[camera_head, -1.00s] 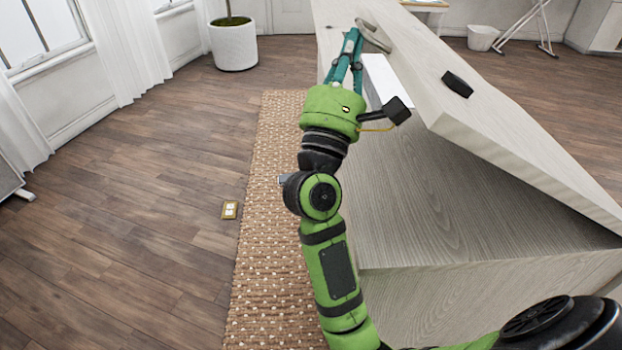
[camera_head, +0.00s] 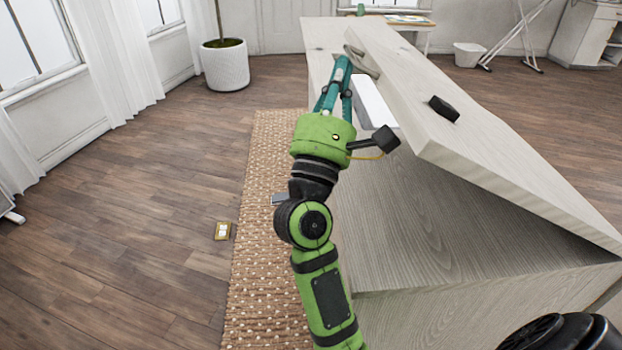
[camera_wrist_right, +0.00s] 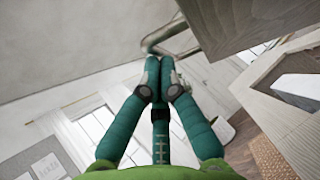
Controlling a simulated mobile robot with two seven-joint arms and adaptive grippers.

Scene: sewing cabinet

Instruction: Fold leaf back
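The pale wooden leaf (camera_head: 470,120) of the cabinet stands tilted, its left edge raised above the cabinet body (camera_head: 400,220). A curved handle (camera_head: 363,60) sits at its far left edge. In the right wrist view the leaf (camera_wrist_right: 235,20) hangs at the upper right, with the curved handle (camera_wrist_right: 165,36) just beyond the fingertips. My right gripper (camera_head: 343,62) is beside the handle; its fingertips (camera_wrist_right: 160,65) are together. I cannot tell whether they touch the handle. My left gripper is not in view.
A small black block (camera_head: 444,109) is on the leaf. A white object (camera_head: 374,103) shows in the gap beneath it. A woven rug (camera_head: 262,240) lies left of the cabinet, with open wooden floor beyond. A potted plant (camera_head: 225,65) stands at the back left.

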